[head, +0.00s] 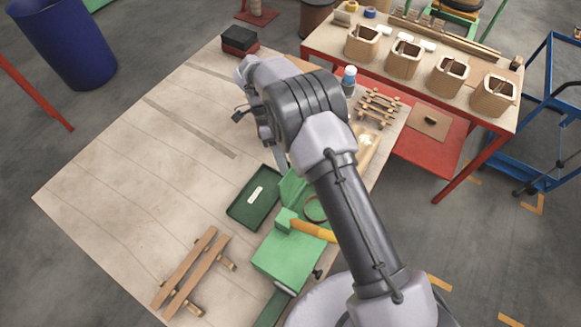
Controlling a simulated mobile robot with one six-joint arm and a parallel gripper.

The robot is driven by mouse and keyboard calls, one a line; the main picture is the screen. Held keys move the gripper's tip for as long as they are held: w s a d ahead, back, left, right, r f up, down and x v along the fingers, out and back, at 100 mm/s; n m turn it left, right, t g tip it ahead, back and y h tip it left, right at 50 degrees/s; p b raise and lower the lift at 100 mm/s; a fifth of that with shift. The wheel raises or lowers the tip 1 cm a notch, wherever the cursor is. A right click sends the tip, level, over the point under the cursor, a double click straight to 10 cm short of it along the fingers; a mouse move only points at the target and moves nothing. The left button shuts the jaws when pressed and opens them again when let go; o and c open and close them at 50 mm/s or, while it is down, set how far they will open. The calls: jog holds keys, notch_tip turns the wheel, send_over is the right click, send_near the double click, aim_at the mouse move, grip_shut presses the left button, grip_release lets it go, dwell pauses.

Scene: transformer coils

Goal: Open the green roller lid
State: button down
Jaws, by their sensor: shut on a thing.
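The green roller machine (287,262) stands at the front right of the wooden table, partly hidden behind my arm. An orange-yellow bar (308,230) lies across it, and a round ring-like part shows beside my arm. The green roller lid (292,188) appears as an upright green piece at the machine's far side. My gripper (281,161) points down at the lid's upper edge and is shut on it; the fingers are small and partly hidden by my arm, so the exact contact is unclear.
A dark green tray (240,213) with a white item lies just left of the machine. A wooden rack (190,272) lies at the front left. A bottle (348,78) and another rack (377,108) are behind my arm.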

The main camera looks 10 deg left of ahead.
jog(key=shift+w+a+f, duration=0.3)
jog(key=shift+a+f, duration=0.1)
jog(key=shift+f, duration=0.1)
jog(key=c, duration=1.5)
grip_release()
jog(key=o, duration=0.3)
jog(key=shift+w+f, duration=0.1)
jog(key=shift+w, duration=0.25)
jog(key=shift+s, duration=0.1)
jog(key=shift+r, duration=0.2)
jog(key=p+v, duration=0.1)
jog(key=v, duration=0.6)
jog(key=shift+a+r, duration=0.15)
jog(key=shift+a, duration=0.05)
